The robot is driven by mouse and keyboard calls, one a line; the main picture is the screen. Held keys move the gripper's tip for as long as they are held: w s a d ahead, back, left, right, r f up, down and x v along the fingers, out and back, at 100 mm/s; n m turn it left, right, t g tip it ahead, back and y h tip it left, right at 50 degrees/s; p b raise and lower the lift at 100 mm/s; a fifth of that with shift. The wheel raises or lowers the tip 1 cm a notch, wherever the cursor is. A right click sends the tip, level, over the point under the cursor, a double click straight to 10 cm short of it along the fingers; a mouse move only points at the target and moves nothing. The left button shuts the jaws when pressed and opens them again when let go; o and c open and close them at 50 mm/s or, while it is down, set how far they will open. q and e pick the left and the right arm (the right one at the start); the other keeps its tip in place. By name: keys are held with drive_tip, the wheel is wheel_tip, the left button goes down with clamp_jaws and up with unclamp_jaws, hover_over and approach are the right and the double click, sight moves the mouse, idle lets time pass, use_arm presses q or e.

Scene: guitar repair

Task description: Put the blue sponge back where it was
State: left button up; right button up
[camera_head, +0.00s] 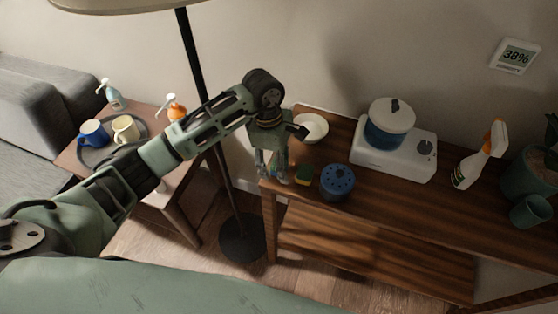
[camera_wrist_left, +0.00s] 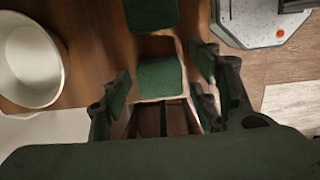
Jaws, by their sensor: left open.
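No clearly blue sponge shows. I see nothing held. My right gripper is out of view.
A white bowl (camera_head: 312,127) stands behind the gripper. A white appliance with a lidded blue pot (camera_head: 388,128) and a spray bottle (camera_head: 478,158) stand to the right. A black lamp pole (camera_head: 190,50) rises behind my left arm. A side table holds two mugs (camera_head: 125,129).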

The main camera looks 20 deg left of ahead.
sight(273, 162)
use_arm(q)
drive_tip(key=shift+r, duration=0.1)
drive_tip(key=shift+r, duration=0.2)
wheel_tip(273, 162, up, 12)
drive_tip(key=a+b, duration=0.1)
drive_tip(key=b, duration=0.1)
drive_tip(key=shift+a+f, duration=0.2)
drive_tip(key=shift+a, duration=0.2)
drive_tip(key=shift+w+d, duration=0.1)
